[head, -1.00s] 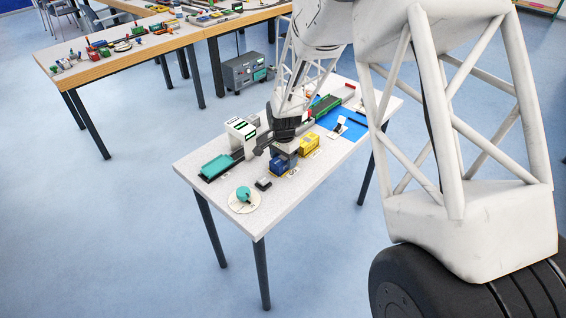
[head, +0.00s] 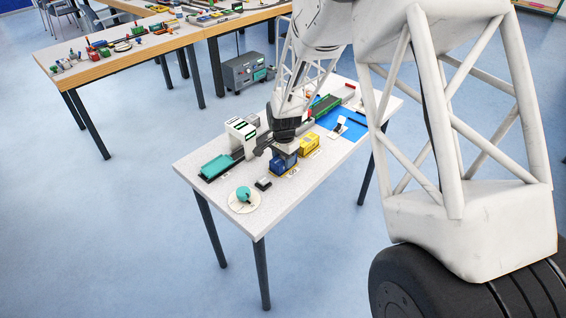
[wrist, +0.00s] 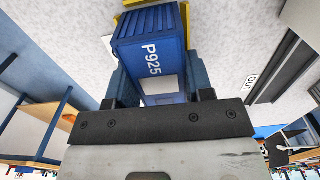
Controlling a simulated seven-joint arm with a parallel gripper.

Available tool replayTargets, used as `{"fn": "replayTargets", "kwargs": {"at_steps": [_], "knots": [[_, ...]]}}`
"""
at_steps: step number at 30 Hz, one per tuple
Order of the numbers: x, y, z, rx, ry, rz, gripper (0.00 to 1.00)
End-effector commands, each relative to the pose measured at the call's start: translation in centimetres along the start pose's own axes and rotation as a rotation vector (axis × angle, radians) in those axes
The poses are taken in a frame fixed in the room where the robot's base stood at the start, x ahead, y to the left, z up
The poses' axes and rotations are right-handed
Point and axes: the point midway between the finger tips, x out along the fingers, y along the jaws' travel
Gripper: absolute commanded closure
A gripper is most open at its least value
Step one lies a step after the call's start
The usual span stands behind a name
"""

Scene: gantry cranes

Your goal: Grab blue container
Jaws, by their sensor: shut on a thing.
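The blue container (head: 283,162) is at the middle of the white table (head: 222,206), below my gripper (head: 284,152). In the wrist view the blue container (wrist: 150,62), marked P925, sits between the two fingers of my gripper (wrist: 152,88). The fingers are shut on its sides. A yellow container (head: 309,143) stands just right of the blue one in the head view. In the wrist view a strip of yellow shows behind the blue container. I cannot tell whether the blue container touches the table.
A teal knob on a round disc (head: 243,198) and a small black block (head: 263,184) lie in front. A blue mat (head: 343,125) is on the right.

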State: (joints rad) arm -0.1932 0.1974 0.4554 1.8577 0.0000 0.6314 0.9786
Motion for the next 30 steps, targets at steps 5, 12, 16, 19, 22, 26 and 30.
{"fn": "replayTargets", "kwargs": {"at_steps": [5,12,16,19,22,26,30], "knots": [[-1.0,0.0,0.0,0.0,0.001,-0.001,0.73],[-2.7,0.0,0.0,0.0,0.001,-0.001,0.73],[-3.6,0.0,0.0,0.0,0.001,-0.001,0.73],[-4.3,0.0,0.0,0.0,0.001,-0.001,0.73],[-5.0,0.0,0.0,0.0,0.0,-0.001,0.73],[-5.9,0.0,0.0,0.0,0.001,-0.002,0.73],[-6.8,0.0,0.0,0.0,0.001,-0.001,0.73]]}}
